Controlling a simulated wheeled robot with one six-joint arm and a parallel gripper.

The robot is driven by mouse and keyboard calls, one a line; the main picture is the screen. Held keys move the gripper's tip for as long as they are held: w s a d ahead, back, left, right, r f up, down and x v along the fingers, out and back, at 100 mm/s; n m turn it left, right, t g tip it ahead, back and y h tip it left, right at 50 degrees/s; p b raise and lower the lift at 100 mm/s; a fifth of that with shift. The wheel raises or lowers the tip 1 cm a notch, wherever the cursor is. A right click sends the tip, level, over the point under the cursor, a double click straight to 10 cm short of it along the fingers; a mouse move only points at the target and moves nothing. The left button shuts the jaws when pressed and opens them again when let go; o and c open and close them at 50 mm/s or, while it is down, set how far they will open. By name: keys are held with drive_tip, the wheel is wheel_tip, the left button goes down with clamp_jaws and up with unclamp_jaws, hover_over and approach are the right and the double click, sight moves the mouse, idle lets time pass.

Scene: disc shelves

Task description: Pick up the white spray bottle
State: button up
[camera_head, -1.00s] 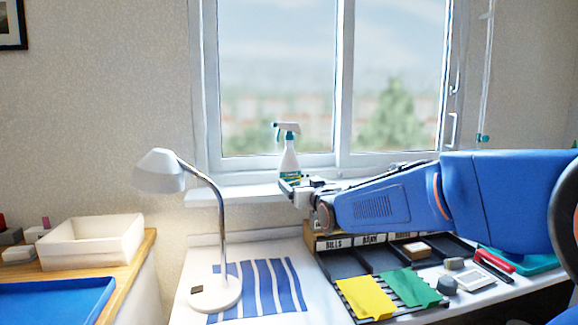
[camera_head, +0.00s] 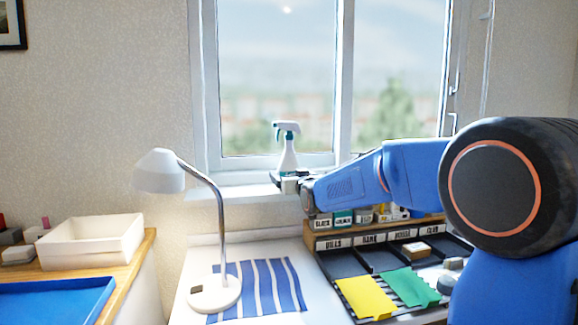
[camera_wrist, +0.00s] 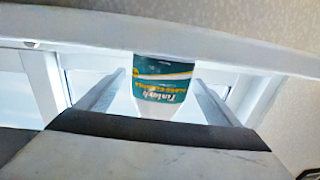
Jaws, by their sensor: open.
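The white spray bottle (camera_head: 288,155) with a teal and white trigger head stands upright on the windowsill in the head view. My gripper (camera_head: 278,178) is at the bottle's lower part, and the bottle's base is hidden behind it. In the wrist view the bottle (camera_wrist: 163,78) appears upside down, with its teal label between the two fingers of my gripper (camera_wrist: 160,92). The fingers are open, with gaps on both sides of the bottle.
The windowsill (camera_head: 235,193) runs under the window. A white desk lamp (camera_head: 160,172) stands in front, left of the bottle. A labelled organizer (camera_head: 345,240) sits below my arm. A white open box (camera_head: 92,242) and a blue tray (camera_head: 55,300) are at the left.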

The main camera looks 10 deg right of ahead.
drive_tip(key=shift+w, duration=0.45)
drive_tip(key=shift+c, duration=0.6)
drive_tip(key=c, duration=1.5)
drive_tip(key=shift+r, duration=0.1)
